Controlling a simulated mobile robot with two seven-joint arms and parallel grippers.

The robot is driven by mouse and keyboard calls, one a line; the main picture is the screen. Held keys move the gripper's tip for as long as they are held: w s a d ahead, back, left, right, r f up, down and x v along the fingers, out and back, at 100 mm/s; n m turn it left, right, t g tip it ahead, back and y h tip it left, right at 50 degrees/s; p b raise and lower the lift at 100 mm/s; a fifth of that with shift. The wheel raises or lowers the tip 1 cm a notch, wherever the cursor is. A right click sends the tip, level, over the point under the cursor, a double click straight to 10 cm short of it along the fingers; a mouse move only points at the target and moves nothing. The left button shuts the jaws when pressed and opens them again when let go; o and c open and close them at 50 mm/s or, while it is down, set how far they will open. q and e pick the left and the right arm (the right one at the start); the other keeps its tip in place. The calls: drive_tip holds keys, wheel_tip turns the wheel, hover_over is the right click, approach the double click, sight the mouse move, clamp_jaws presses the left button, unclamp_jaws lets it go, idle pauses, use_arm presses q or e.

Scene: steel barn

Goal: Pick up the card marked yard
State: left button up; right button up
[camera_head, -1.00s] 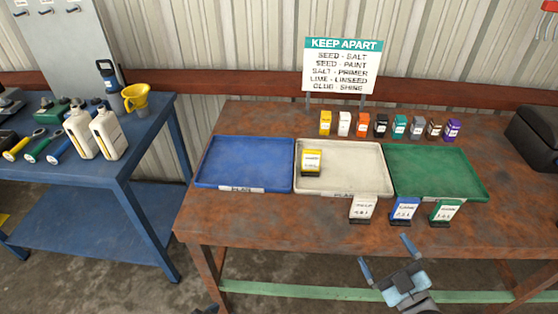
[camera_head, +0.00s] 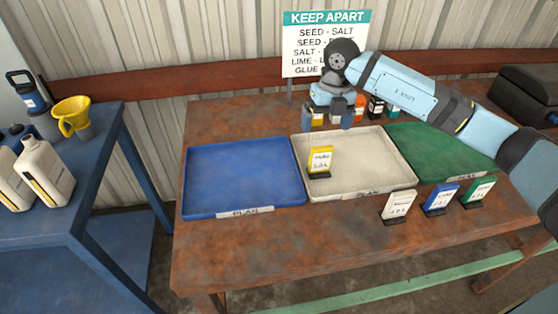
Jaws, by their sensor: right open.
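My right gripper (camera_head: 330,122) is open and points down at the row of small cards along the back of the rusty table. Its fingers overlap the yellow card (camera_head: 316,117) and the white card next to it; I cannot tell whether they touch either. The orange card (camera_head: 360,106), black card (camera_head: 376,107) and teal card (camera_head: 393,109) stand to the right; the rest are hidden behind my arm. A larger yellow card (camera_head: 320,160) stands in the cream tray (camera_head: 385,188). No small card's marking is legible, so I cannot tell which says yard. My left gripper is out of view.
A blue tray (camera_head: 243,180) and a green tray (camera_head: 425,145) flank the cream one. White (camera_head: 397,206), blue (camera_head: 440,198) and green (camera_head: 478,191) cards stand at the front. A KEEP APART sign (camera_head: 325,17) stands behind; a black case (camera_head: 535,90) is at right.

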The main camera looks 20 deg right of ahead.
sight(321, 153)
drive_tip(key=shift+m+h, duration=0.3)
drive_tip(key=shift+h, duration=0.3)
drive_tip(key=f, duration=0.2)
drive_tip(key=w+d+f, duration=0.1)
drive_tip(key=f, duration=0.3)
drive_tip(key=shift+w+d+f, duration=0.15)
drive_tip(key=shift+d, duration=0.25)
drive_tip(key=shift+w+a+f+p, duration=0.1)
drive_tip(key=shift+a+f+p, duration=0.05)
drive_tip(key=shift+f, duration=0.85)
drive_tip(key=shift+w+a+f+p, duration=0.1)
drive_tip(key=shift+f+p, duration=0.05)
drive_tip(key=shift+f, duration=0.9)
drive_tip(key=shift+w+a+f+p, duration=0.1)
drive_tip(key=shift+a+f+p, duration=0.05)
drive_tip(key=shift+f, duration=0.85)
drive_tip(key=c, duration=1)
